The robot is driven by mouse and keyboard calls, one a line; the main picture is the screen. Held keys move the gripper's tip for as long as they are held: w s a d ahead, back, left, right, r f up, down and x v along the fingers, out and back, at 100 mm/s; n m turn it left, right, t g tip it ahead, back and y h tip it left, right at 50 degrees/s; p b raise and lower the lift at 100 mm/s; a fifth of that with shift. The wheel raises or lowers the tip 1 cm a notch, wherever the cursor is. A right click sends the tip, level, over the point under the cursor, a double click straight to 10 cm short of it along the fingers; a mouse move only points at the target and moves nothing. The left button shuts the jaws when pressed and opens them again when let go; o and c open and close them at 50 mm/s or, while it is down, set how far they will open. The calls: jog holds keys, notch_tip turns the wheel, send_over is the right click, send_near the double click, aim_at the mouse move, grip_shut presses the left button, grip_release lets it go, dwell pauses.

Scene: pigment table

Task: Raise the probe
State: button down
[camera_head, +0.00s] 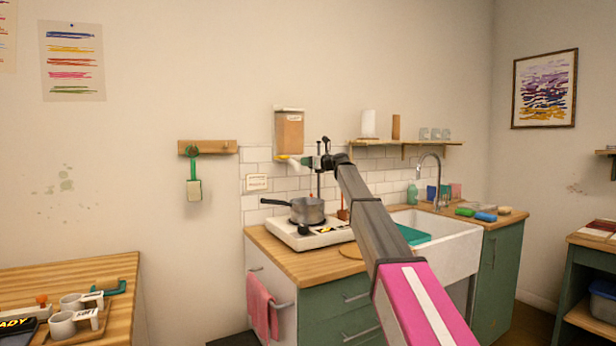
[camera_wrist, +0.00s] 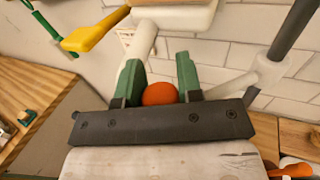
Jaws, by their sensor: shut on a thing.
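My gripper (camera_wrist: 159,66) has its green fingers on either side of an orange ball-shaped knob (camera_wrist: 160,93), shut on it. A white arm with a clamp (camera_wrist: 268,72) reaches from a dark upright rod (camera_wrist: 291,35) towards the fingers. In the head view my gripper (camera_head: 316,160) is high above the hotplate (camera_head: 310,232), close to the dark rod (camera_head: 319,185). A thin reddish rod (camera_head: 311,181), perhaps the probe, hangs beside it above the grey pot (camera_head: 307,211). Its lower end and its join to the knob are unclear.
A wall dispenser (camera_head: 290,131) with a yellow spout (camera_head: 283,158) is close behind my gripper; the spout also shows in the wrist view (camera_wrist: 88,35). A shelf (camera_head: 425,143) is to the right, above the sink (camera_head: 455,255). A green tool (camera_head: 194,180) hangs left.

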notch_tip(320, 180, up, 10)
jog(key=shift+f, duration=0.25)
jog(key=shift+r, duration=0.1)
jog(key=c, duration=0.8)
grip_release()
jog(key=shift+r, duration=0.1)
jog(key=shift+s+d+f, duration=0.2)
jog(key=shift+s+d, duration=0.15)
jog(key=shift+d, duration=0.2)
jog(key=v, duration=0.9)
jog(key=shift+s+d, duration=0.2)
